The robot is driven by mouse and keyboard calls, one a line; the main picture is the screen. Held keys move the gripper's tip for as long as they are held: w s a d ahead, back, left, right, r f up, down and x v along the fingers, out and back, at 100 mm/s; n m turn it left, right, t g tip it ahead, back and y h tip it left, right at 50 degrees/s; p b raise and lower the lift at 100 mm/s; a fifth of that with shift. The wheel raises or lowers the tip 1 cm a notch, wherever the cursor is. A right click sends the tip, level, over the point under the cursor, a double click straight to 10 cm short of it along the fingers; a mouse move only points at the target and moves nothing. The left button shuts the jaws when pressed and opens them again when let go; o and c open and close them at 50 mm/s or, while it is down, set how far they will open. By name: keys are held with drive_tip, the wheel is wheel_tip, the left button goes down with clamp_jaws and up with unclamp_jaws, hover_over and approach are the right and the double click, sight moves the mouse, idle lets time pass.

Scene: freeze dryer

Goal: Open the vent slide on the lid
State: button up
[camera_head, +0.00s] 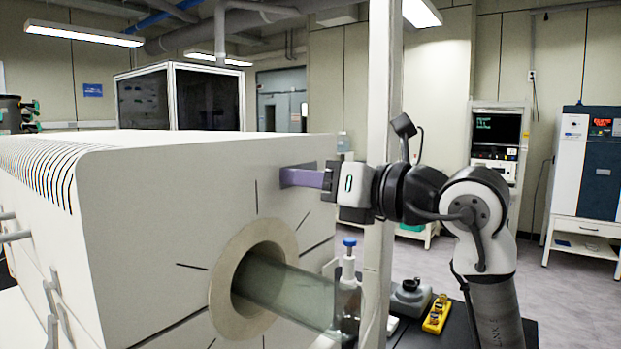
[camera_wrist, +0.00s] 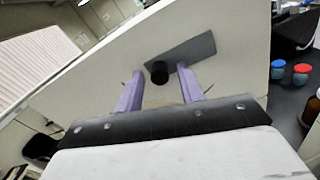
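The vent slide is a flat dark grey plate (camera_wrist: 196,50) on a pale face in the wrist view, with a short round black knob (camera_wrist: 159,72) near its left end. My gripper (camera_wrist: 159,70) has two purple fingers, open and apart. The knob shows between their tips, with a gap on each side; whether the tips reach around it I cannot tell. In the head view my gripper (camera_head: 286,177) is at the upper right of the white housing's end face (camera_head: 150,220). The fingers hide the knob there.
A glass tube (camera_head: 290,292) sticks out of a round collar (camera_head: 222,291) below my gripper. A white post (camera_head: 380,100) stands beside my wrist. A blue-capped bottle (camera_head: 348,265) and a yellow rack (camera_head: 437,314) are on the dark bench. Blue and red caps show right in the wrist view.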

clamp_jaws()
drive_tip(key=s+a+b, duration=0.1)
drive_tip(key=s, duration=0.1)
drive_tip(key=s+a+b, duration=0.1)
drive_tip(key=s+a, duration=0.1)
drive_tip(key=shift+s+a+b, duration=0.1)
drive_tip(key=shift+s+b, duration=0.1)
drive_tip(key=shift+b, duration=0.15)
drive_tip(key=shift+o, duration=0.7)
unclamp_jaws()
drive_tip(key=shift+s, duration=0.1)
